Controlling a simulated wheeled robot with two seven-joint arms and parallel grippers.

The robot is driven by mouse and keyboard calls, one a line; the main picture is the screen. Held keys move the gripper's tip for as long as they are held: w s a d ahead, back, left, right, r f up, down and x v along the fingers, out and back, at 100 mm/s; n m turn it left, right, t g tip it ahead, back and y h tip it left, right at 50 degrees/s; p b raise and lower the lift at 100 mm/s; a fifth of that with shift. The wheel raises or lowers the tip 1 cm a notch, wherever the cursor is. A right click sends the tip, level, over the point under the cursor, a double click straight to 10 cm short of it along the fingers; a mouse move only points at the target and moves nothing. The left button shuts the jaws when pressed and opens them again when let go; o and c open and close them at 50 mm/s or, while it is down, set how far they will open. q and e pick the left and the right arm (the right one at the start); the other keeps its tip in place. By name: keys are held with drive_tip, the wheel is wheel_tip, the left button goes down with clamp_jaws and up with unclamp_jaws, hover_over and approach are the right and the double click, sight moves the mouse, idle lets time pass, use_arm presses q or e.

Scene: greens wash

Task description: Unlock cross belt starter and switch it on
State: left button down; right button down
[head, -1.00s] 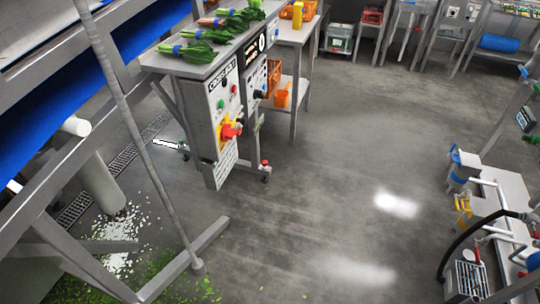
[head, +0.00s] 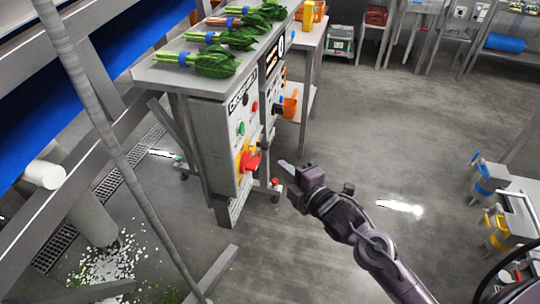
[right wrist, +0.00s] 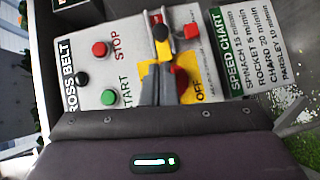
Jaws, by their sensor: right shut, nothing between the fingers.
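The cross belt starter (head: 222,150) is a grey box under a steel table. Its front carries a green START button (right wrist: 108,97), a red STOP button (right wrist: 100,48) and a yellow plate (head: 238,165) with a red rotary handle (head: 251,162). In the right wrist view the plate (right wrist: 189,95) has an OFF mark. A small black knob and a red part (right wrist: 191,30) sit beside the plate. My right gripper (head: 283,164) is shut and empty, to the right of the handle. In the right wrist view its fingers (right wrist: 150,85) partly cover the plate and handle. My left gripper is not in view.
Bunches of greens (head: 215,62) lie on the table above the starter. A second labelled panel stands behind it. A speed chart (right wrist: 236,50) is beside the switch. A sloping grey post (head: 85,95) stands at left. Open floor (head: 360,150) lies to the right.

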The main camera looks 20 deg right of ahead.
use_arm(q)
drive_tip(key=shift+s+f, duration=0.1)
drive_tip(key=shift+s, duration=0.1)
use_arm(e)
drive_tip(key=x, duration=0.7)
drive_tip(key=shift+w, duration=0.3)
drive_tip(key=shift+f, duration=0.1)
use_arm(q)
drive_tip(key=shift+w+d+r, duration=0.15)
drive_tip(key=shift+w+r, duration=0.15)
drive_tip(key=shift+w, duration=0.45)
use_arm(e)
drive_tip(key=w+d, duration=0.2)
drive_tip(key=w, duration=0.1)
drive_tip(key=shift+w+d, duration=0.2)
drive_tip(key=shift+d, duration=0.15)
